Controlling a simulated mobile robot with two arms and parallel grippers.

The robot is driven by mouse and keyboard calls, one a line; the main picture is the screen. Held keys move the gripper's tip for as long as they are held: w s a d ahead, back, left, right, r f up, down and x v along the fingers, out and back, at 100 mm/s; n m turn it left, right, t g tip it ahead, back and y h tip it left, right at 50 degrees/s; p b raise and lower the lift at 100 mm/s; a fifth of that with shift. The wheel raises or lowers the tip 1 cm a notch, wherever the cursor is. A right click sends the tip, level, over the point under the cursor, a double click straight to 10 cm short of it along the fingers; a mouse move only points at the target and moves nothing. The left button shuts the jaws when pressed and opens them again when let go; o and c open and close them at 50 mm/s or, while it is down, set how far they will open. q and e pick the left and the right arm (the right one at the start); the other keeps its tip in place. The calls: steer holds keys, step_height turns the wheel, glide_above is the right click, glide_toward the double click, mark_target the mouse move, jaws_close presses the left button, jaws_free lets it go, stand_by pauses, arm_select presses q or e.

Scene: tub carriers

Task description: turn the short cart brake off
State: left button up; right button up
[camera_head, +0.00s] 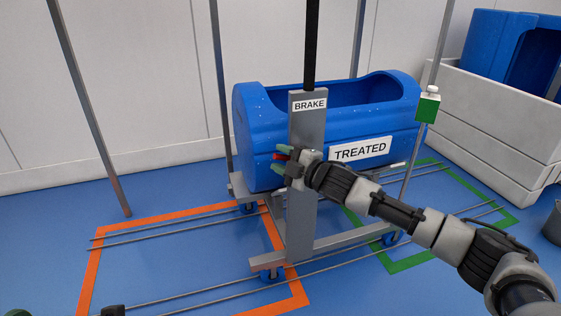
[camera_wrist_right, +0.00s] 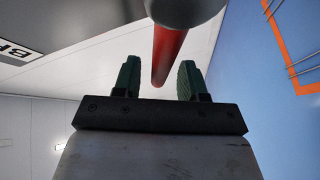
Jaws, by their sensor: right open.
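The short cart (camera_head: 301,235) is a grey frame on blue wheels with an upright post labelled BRAKE (camera_head: 310,104). A red brake lever (camera_head: 281,156) sticks out from the post. My right gripper (camera_head: 277,160) is at the lever, with its green fingers apart. In the right wrist view the red lever (camera_wrist_right: 166,58) runs from a grey round hub down toward the gap between the open fingers (camera_wrist_right: 158,80). I cannot tell whether they touch it. A dark green tip (camera_head: 15,313) at the bottom left edge may be my left gripper; its jaws are cut off.
A blue tub (camera_head: 262,130) marked TREATED sits on the cart. Rails run across the floor through orange (camera_head: 88,285) and green (camera_head: 400,265) outlines. A pale bin (camera_head: 480,115) holding another blue tub stands right. Thin grey poles rise around the cart.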

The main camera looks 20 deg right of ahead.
steer(key=shift+w+a, duration=0.2)
steer(key=shift+w, duration=0.1)
steer(key=shift+c, duration=0.4)
jaws_close()
